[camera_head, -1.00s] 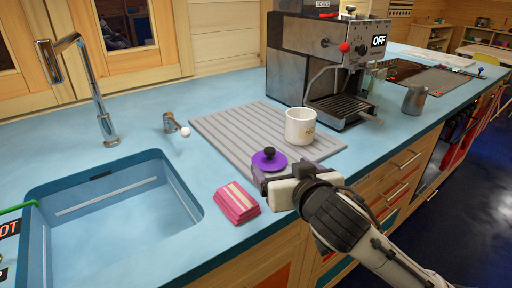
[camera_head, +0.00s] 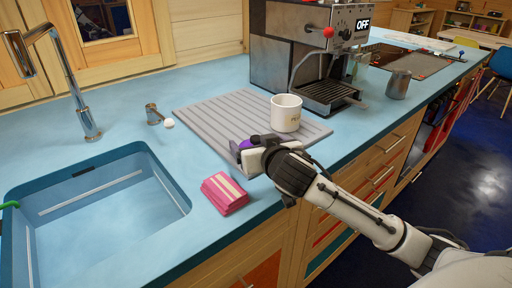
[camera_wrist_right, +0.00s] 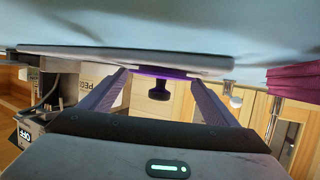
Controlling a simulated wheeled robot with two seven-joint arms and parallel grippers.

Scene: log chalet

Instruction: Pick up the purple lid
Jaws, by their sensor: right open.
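The purple lid (camera_head: 243,145) with its black knob lies at the near edge of the grey ribbed drying mat in the head view, mostly hidden behind my right gripper (camera_head: 249,152). In the right wrist view, where the scene appears upside down, a strip of the purple lid (camera_wrist_right: 168,73) and its black knob (camera_wrist_right: 158,91) show between the two spread fingers of my right gripper (camera_wrist_right: 160,88). The fingers are open, one on each side of the knob, with gaps between. My left gripper is not in view.
A white mug (camera_head: 286,113) stands on the drying mat (camera_head: 215,115) close to my right gripper. A pink striped cloth stack (camera_head: 225,192) lies in front. The sink (camera_head: 95,215) is at left, the coffee machine (camera_head: 290,50) behind. A metal jug (camera_head: 398,85) stands farther right.

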